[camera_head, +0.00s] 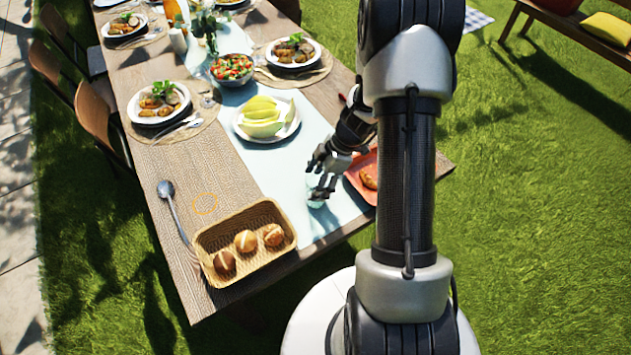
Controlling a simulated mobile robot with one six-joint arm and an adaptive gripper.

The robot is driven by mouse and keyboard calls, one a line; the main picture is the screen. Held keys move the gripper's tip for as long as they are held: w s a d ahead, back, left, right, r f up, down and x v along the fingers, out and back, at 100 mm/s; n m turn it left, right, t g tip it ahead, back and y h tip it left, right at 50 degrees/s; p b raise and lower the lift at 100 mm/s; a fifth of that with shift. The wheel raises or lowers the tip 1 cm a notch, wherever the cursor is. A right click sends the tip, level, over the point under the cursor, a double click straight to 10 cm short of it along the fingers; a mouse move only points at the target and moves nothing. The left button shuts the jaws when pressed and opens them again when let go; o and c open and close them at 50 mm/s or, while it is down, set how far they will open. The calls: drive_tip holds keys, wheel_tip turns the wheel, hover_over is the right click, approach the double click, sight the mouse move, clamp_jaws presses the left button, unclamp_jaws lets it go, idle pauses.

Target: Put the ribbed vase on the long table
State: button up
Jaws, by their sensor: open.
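The long wooden table (194,160) runs from the front towards the back left. My gripper (319,181) is open, low over the table's front right part. A small, pale teal, see-through vessel (316,199) stands on the table runner at its fingertips; it may be the ribbed vase, but its ribs cannot be made out. The fingers partly cover it, and I cannot tell whether they touch it. Another clear vessel with green stems (208,35) stands further back on the table.
A bread basket (206,240), a spoon (168,192), a plate of melon (244,133) and a red tray (358,186) lie near my gripper. Several set plates fill the back.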

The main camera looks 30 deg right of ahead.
drive_tip(key=p+v, duration=0.2)
drive_tip(key=v, duration=0.9)
drive_tip(key=s+a+r+m+h, duration=0.1)
drive_tip(key=a+r+m, duration=0.2)
drive_tip(key=a+r, duration=0.5)
drive_tip(key=s+a+r+m+t+h, duration=0.1)
drive_tip(key=s+a+r+m, duration=0.3)
drive_tip(key=s+r, duration=0.3)
drive_tip(key=s+a+r+m+t+h, duration=0.1)
drive_tip(key=s+a+r+m+h, duration=0.1)
drive_tip(key=s+a+r+m, duration=0.2)
drive_tip(key=s+r+m, duration=0.2)
drive_tip(key=s+r, duration=0.2)
drive_tip(key=s, duration=0.2)
drive_tip(key=shift+a+r+t, duration=0.25)
drive_tip(key=shift+a+t, duration=0.15)
drive_tip(key=shift+w, duration=0.1)
drive_tip(key=shift+c, duration=0.5)
